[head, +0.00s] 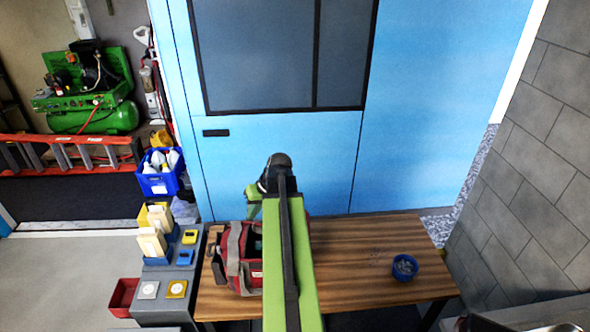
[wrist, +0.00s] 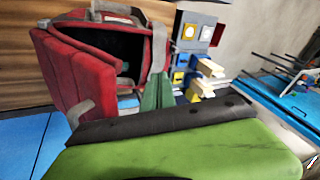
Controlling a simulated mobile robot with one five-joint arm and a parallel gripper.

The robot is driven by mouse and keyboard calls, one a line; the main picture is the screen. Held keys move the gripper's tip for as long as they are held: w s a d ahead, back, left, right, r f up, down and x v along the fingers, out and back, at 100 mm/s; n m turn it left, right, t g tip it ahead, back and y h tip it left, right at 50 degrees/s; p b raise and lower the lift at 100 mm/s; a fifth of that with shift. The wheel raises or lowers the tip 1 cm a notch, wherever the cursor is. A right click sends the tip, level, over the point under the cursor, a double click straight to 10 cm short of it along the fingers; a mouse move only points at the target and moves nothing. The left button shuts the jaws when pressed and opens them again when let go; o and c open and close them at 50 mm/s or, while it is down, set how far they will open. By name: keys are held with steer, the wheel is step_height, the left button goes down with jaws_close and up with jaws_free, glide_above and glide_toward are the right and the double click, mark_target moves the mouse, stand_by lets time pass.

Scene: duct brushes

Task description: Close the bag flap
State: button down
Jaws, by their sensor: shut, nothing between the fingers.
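The red and grey tool bag (head: 230,255) stands on the wooden table, left of my green arm, which hides its right part. In the wrist view the bag (wrist: 80,85) is open and its dark inside shows. A red panel with a grey strap (wrist: 112,16) lies along the upper edge of the mouth; I cannot tell for sure which panel is the flap. My gripper (head: 254,208) is above the bag's far side, near the blue door. In the wrist view its green fingers (wrist: 157,92) are shut and empty, beside the bag's opening; contact cannot be told.
The wooden table (head: 345,255) is clear right of my arm except for a blue bowl (head: 405,267). A grey stand (head: 165,305) with coloured boxes adjoins the table's left side. A blue door (head: 290,140) stands close behind the table, and a block wall (head: 530,180) at right.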

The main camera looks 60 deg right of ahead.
steer(key=shift+m+t+h, duration=0.3)
steer(key=shift+m+t, duration=0.1)
steer(key=shift+m, duration=0.1)
steer(key=s+d+r+p, duration=0.1)
steer(key=s+d+r, duration=0.1)
steer(key=s+d+r+p, duration=0.1)
steer(key=s+d+r, duration=0.1)
steer(key=d+r, duration=0.1)
steer(key=shift+s+d+r, duration=0.2)
steer(key=shift+d+r, duration=0.05)
steer(key=shift+d, duration=0.05)
steer(key=s+d+r+m+t+h, duration=0.1)
steer(key=s+d+r+m+h, duration=0.1)
steer(key=s+d, duration=1)
steer(key=w+a+f+b, duration=0.3)
steer(key=w+f+b, duration=0.4)
steer(key=w+f, duration=0.1)
steer(key=shift+w+b, duration=0.15)
steer(key=shift+b, duration=0.15)
